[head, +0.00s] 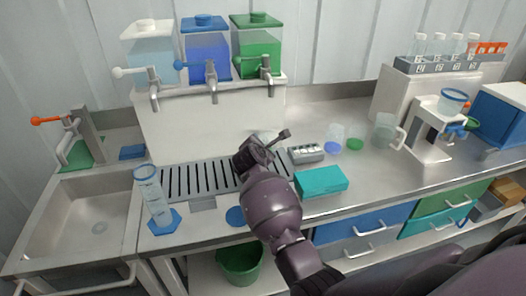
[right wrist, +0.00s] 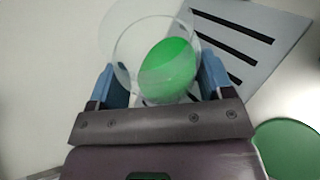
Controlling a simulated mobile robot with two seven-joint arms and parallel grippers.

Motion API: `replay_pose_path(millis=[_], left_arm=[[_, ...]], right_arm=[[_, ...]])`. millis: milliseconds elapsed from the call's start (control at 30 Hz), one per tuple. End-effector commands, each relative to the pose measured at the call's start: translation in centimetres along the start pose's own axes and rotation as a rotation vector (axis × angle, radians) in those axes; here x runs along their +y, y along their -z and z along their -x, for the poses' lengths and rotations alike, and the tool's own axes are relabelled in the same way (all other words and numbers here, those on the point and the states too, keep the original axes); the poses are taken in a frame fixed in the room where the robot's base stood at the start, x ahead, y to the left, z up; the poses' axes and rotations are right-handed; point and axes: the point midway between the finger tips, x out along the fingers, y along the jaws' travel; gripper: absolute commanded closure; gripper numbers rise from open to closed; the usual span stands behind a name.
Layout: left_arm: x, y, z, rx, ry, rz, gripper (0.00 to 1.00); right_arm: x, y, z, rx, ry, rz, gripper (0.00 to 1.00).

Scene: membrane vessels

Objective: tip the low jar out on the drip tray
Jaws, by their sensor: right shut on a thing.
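My right gripper (head: 264,142) is over the right end of the slotted grey drip tray (head: 202,202) in the head view. In the right wrist view, the gripper (right wrist: 162,82) is shut on a clear round jar, taken as the low jar (right wrist: 127,52), with a blue fingertip on each side. A green oval shows in or through the jar; I cannot tell whether it is contents or something behind. The tray's dark slots (right wrist: 240,40) show beside and behind the jar. In the head view the jar is mostly hidden by the gripper, so its tilt is unclear. My left gripper is out of view.
Blue (head: 208,58), green (head: 258,50) and clear (head: 150,50) dispensers with taps stand behind the tray. A clear cylinder (head: 150,190) on a blue base stands at its left. A teal box (head: 321,180) and a small white rack (head: 306,154) lie to the right.

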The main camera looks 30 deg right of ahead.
Motion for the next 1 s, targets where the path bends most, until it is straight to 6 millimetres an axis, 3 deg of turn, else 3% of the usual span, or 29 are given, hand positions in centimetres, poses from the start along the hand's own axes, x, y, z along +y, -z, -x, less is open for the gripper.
replay_pose_path(millis=[300,1000], left_arm=[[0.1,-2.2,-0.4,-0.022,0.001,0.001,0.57],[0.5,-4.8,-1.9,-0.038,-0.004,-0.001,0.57]], right_arm=[[0.1,0.5,-0.1,0.039,-0.064,-0.154,0.56],[0.3,0.5,-0.2,0.105,-0.179,-0.429,0.56]])
